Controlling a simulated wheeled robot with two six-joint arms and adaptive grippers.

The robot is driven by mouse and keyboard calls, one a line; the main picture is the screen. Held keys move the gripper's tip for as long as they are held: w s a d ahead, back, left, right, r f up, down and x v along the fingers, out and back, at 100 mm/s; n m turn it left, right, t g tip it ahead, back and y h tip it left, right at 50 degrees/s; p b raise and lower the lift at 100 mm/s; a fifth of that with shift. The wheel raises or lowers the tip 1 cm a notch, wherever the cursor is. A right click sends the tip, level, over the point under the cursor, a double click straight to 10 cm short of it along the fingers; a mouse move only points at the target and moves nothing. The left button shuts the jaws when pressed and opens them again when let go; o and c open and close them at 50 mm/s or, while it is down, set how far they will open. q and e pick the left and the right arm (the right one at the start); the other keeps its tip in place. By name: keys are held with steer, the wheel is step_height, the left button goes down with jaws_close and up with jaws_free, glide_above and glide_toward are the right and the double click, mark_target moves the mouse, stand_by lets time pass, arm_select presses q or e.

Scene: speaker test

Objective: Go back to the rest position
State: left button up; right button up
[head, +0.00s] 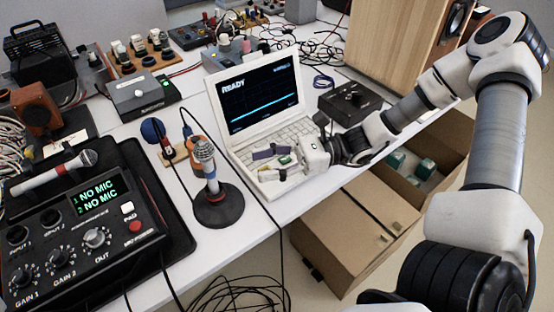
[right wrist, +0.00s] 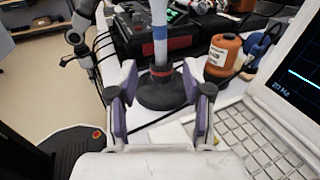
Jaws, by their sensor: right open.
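My right gripper (head: 265,165) is open and empty over the front left of the white laptop (head: 256,85), near its keyboard. I cannot tell whether it touches the laptop. In the right wrist view, its purple-padded fingers (right wrist: 159,82) are spread wide. Between them in the picture, but beyond the tips, stands an upright microphone (right wrist: 160,40) on a round black base (right wrist: 163,95). The head view shows the same microphone (head: 207,160) left of the gripper, apart from it. My left gripper does not show.
A mixer (head: 75,240) reading "NO MIC" with another microphone (head: 55,170) lies at the left. A black box (head: 350,101) and a wooden speaker cabinet (head: 400,45) stand right of the laptop. Loose cables hang in front.

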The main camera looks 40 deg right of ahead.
steer(key=shift+v, duration=1.25)
